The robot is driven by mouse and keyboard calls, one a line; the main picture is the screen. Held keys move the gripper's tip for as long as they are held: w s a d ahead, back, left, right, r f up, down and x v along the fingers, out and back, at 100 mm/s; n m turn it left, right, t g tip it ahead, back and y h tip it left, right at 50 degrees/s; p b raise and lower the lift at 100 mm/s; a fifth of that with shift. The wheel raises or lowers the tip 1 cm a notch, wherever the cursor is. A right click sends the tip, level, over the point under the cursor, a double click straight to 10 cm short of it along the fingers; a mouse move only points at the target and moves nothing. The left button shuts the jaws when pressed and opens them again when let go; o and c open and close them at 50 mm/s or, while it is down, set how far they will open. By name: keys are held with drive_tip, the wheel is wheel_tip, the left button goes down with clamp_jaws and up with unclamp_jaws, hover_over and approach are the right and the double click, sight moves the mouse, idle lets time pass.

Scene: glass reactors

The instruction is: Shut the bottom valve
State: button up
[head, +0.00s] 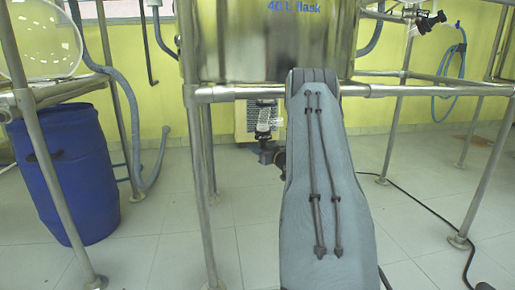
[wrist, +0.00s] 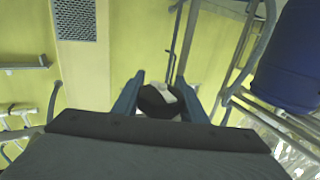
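The bottom valve is below the steel vessel marked "40 L flask" (head: 270,40). In the head view its clear glass outlet (head: 265,120) hangs under the vessel, with a dark part (head: 268,151) at its lower end, just left of my arm. In the wrist view a black rounded valve part (wrist: 153,101) with a whitish piece lies between the two blue fingers of my gripper (wrist: 161,76). The fingers are apart, one on each side of it; I cannot tell whether they touch it. My arm hides most of the gripper in the head view.
A steel pipe frame (head: 240,92) surrounds the vessel, with legs on both sides. A blue barrel (head: 66,172) stands at the left; it also shows in the wrist view (wrist: 292,60). A black cable (head: 430,207) lies on the tiled floor at the right.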

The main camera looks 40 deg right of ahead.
drive_tip(key=shift+n+y+p, duration=0.3)
drive_tip(key=shift+y+p, duration=0.1)
drive_tip(key=shift+y, duration=0.1)
drive_tip(key=a+n+g+y+b, duration=0.1)
drive_tip(key=n+y+b, duration=0.1)
drive_tip(key=n+y, duration=0.1)
drive_tip(key=a+n+g+y+b, duration=0.1)
drive_tip(key=n+g+y+b, duration=0.1)
drive_tip(key=y, duration=0.4)
drive_tip(key=s+a+n+g+y+b, duration=0.1)
drive_tip(key=n+g+y+b, duration=0.1)
drive_tip(key=n+y+b, duration=0.2)
drive_tip(key=shift+a+f+n+y, duration=0.1)
drive_tip(key=shift+f+n+y, duration=0.2)
drive_tip(key=shift+n+y, duration=0.15)
drive_tip(key=shift+s+a+r+n+g+y+b, duration=0.15)
drive_tip(key=shift+s+r+n+g+y+b, duration=0.2)
drive_tip(key=shift+b, duration=0.6)
drive_tip(key=o, duration=1.1)
drive_tip(key=shift+w+f, duration=0.1)
drive_tip(key=shift+w, duration=0.05)
drive_tip(key=shift+c, duration=0.2)
